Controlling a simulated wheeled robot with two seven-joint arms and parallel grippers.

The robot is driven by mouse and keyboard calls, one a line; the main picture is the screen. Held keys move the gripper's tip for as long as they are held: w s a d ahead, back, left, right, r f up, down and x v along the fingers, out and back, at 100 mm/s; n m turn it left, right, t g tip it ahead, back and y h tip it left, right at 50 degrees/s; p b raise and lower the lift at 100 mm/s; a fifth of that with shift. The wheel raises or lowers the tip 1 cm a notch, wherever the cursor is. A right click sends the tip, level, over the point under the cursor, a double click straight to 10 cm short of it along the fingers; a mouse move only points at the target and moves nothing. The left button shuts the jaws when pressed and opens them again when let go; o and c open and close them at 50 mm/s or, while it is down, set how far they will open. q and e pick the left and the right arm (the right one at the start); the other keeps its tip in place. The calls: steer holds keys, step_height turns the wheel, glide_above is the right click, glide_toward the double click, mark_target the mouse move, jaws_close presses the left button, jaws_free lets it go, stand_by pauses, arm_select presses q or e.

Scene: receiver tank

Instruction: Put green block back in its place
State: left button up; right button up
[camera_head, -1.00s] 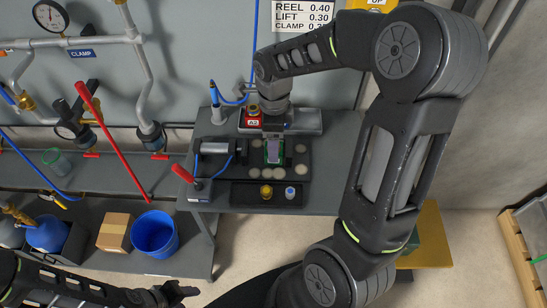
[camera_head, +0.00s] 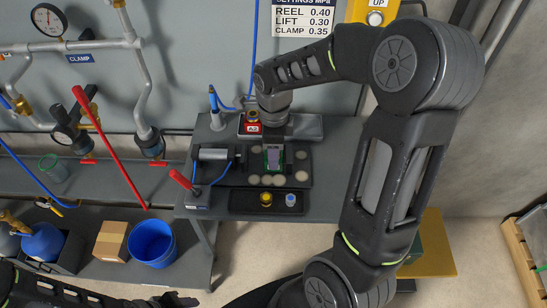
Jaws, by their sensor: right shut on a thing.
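The green block (camera_head: 280,161) shows at the dark fixture plate (camera_head: 240,176) on the bench, just below the red A3 label. My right gripper (camera_head: 273,157) reaches down from above and is shut on the block. The gripper and wrist hide part of the block, and I cannot tell whether the block touches the plate. My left gripper (camera_head: 176,300) is at the bottom edge, low in front of the bench and far from the block. Its fingers are small and dark, so its opening is unclear.
Several pale discs (camera_head: 301,176) lie around the block on the plate. A black tray (camera_head: 242,203) in front holds a yellow part and a pale blue part. A blue bucket (camera_head: 152,240) is on the lower shelf.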

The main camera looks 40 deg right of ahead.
jaws_close()
steer(key=shift+r+p, duration=1.05)
steer(key=shift+r, duration=0.35)
steer(key=shift+r+p, duration=2.55)
steer(key=shift+r, duration=1.1)
steer(key=w+d+p, duration=0.1)
steer(key=w+d, duration=0.1)
steer(key=d, duration=0.6)
steer(key=w+d+p, duration=0.1)
steer(key=w+d, duration=0.2)
steer(key=d, duration=0.5)
steer(key=shift+w, duration=0.2)
